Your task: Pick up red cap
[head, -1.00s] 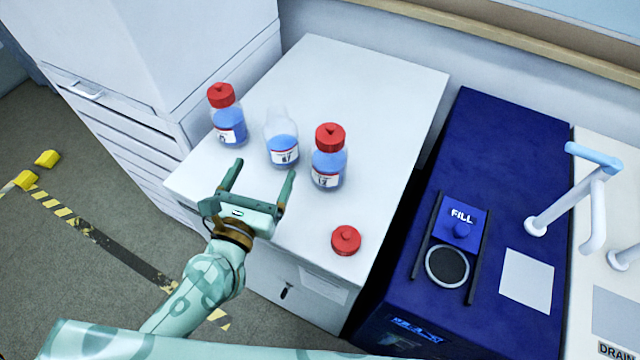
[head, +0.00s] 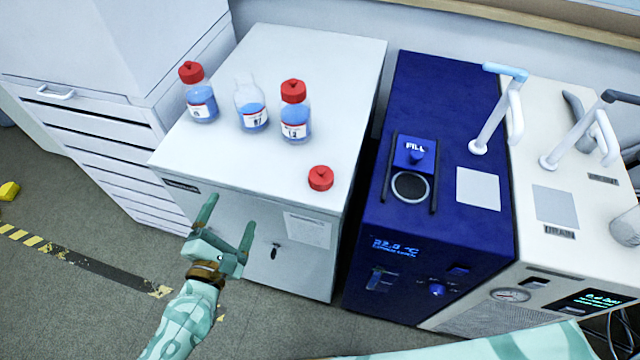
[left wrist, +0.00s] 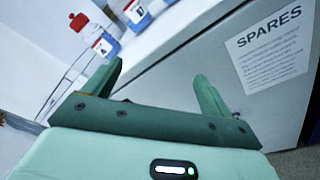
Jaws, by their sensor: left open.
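A loose red cap (head: 320,178) lies on the white cabinet top near its front right corner. Behind it stand three bottles with blue liquid. The left bottle (head: 201,106) and the right bottle (head: 296,124) wear red caps; the middle bottle (head: 252,112) is uncapped. My left gripper (head: 228,218) is open and empty in front of the cabinet's front face, left of and below the loose cap. In the left wrist view its two fingers (left wrist: 158,85) are spread apart, with the cabinet face behind them. The loose cap is not seen there. My right gripper is not in view.
The white cabinet top (head: 300,60) is clear behind the bottles. A drawer unit (head: 90,150) stands on the left. A dark blue FILL machine (head: 450,110) and a beige DRAIN machine (head: 555,160) with taps stand on the right. A SPARES label (left wrist: 268,50) marks the cabinet front.

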